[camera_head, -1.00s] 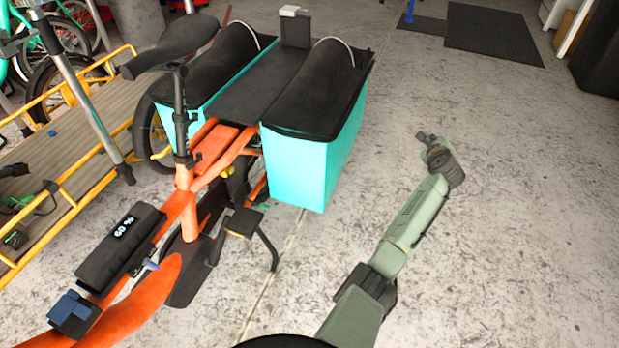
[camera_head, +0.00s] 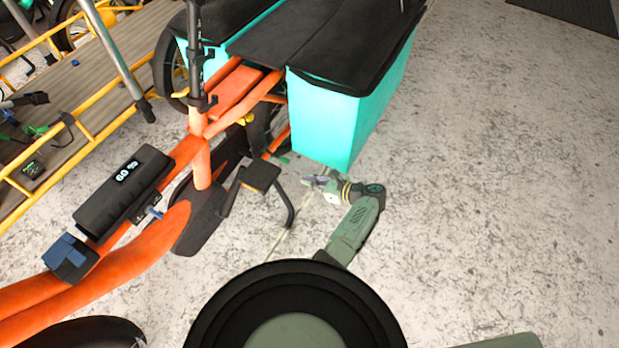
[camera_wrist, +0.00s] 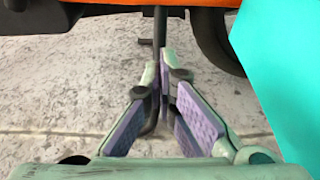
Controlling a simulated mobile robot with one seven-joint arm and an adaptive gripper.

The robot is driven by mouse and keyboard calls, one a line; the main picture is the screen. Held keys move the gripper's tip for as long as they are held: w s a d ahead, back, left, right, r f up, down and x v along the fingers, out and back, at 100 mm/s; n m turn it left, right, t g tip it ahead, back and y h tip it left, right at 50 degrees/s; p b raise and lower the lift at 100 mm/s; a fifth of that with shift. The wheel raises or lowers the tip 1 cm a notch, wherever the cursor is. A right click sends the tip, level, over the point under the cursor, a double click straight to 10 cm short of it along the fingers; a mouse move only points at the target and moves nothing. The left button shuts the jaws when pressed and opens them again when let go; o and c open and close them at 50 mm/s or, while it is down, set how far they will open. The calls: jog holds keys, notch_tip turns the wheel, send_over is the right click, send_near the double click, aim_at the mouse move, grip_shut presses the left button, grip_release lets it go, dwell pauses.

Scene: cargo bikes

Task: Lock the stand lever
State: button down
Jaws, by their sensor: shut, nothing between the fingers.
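The orange cargo bike (camera_head: 202,160) stands upright at the left in the head view. A black stand leg (camera_head: 290,208) reaches the floor beside the pedal (camera_head: 260,177). A small green-tipped part (camera_head: 284,160) shows low by the rear wheel; I cannot tell for sure whether it is the stand lever. My gripper (camera_head: 307,181) is shut and empty, low under the teal box and just right of these parts. In the wrist view its fingertips (camera_wrist: 165,62) meet in front of a black upright rod (camera_wrist: 160,27) with a short side peg (camera_wrist: 145,41). No contact is clear.
The teal pannier box (camera_head: 335,120) hangs just above and behind my gripper; it also fills the upper right of the wrist view (camera_wrist: 280,70). A yellow-railed wooden platform (camera_head: 88,90) stands at the left. The concrete floor at the right is clear.

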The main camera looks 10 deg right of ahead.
jog(key=w+a+r+p, duration=0.1)
jog(key=w+a, duration=0.2)
jog(key=a, duration=0.2)
jog(key=shift+w+r, duration=0.35)
jog(key=shift+r, duration=0.05)
